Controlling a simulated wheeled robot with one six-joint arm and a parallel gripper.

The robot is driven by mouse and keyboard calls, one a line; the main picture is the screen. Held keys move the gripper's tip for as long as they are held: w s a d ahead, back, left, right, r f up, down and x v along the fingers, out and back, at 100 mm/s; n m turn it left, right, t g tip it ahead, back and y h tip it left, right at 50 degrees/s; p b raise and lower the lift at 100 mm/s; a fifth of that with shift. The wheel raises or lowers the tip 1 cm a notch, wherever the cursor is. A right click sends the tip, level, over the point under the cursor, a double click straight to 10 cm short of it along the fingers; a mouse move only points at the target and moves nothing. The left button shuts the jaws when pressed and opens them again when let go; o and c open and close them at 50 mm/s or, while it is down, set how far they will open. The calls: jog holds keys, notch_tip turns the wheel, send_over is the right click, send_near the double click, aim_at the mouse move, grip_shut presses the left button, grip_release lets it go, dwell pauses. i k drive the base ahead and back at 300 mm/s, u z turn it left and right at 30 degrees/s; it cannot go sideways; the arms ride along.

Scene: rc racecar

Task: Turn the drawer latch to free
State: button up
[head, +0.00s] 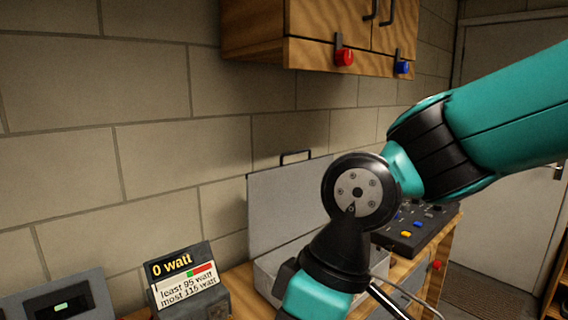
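A small red knob (436,265) shows on the front of the wooden workbench (447,245), right of my arm. It may be the drawer latch, but it is too small to tell which way it is turned. A grey panel (412,287) beside it may be a drawer front, and my arm partly hides it. My teal and black arm reaches in from the right and bends down past the bottom edge. My gripper is not in view, so its place relative to the knob cannot be seen.
A wall cabinet (262,42) above has a red knob (344,57) and a blue knob (402,67) on dark bars. An open grey case (285,195), a control box (425,228) and a "0 watt" display (180,275) stand on the bench. A door (510,130) is behind.

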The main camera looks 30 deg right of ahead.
aim_at(437, 264)
jog(key=z, duration=1.6)
jog(key=k, duration=0.65)
jog(key=z, duration=0.6)
jog(key=i, duration=0.75)
jog(key=z, duration=0.65)
jog(key=i, duration=0.8)
jog(key=u, duration=0.4)
jog(key=i, duration=0.9)
jog(key=u, duration=0.65)
